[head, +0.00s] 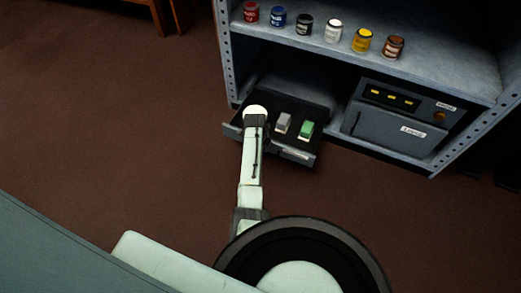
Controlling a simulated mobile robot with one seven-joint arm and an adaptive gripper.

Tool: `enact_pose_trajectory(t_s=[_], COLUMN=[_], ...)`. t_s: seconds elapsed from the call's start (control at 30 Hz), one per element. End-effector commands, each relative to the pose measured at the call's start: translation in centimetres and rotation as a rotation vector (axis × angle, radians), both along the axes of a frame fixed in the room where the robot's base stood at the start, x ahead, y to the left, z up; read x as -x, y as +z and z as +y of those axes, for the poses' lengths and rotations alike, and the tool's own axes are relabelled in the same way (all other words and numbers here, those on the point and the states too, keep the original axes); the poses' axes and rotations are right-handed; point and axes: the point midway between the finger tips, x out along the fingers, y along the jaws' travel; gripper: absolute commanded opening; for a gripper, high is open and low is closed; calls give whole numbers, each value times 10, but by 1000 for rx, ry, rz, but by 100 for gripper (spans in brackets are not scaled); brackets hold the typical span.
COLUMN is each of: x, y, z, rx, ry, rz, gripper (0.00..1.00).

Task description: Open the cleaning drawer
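The drawer (318,118) is low in the grey shelf unit, at its left. It stands pulled out, with its dark inside showing. A grey block (283,123) and a green block (306,130) sit in it. A pale label shows on its front, too small to read. My arm reaches up to the drawer's left part and covers some of its front. My gripper is hidden behind the end of my arm, so its fingers and any contact with the drawer cannot be seen.
A dark box unit (367,131) with labels and yellow marks stands right of the drawer. Several small paint jars (333,31) line the shelf (430,65) above. The brown floor (130,130) at left is clear. Wooden furniture legs (160,17) show at top left.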

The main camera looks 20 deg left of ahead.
Motion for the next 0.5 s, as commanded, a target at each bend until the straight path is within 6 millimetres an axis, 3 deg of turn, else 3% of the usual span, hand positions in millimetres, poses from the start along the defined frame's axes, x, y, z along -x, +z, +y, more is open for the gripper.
enact_pose_trajectory(t_s=[0.07, 0.1, 0.37, 0.5], x=[0, 0, 0, 0], y=[0, 0, 0, 0], z=[-1, -1, 0, 0], rx=[1, 1, 0, 0], ry=[0, 0, 0, 0], rz=[0, 0, 0, 0], gripper=[0, 11, 28, 30])
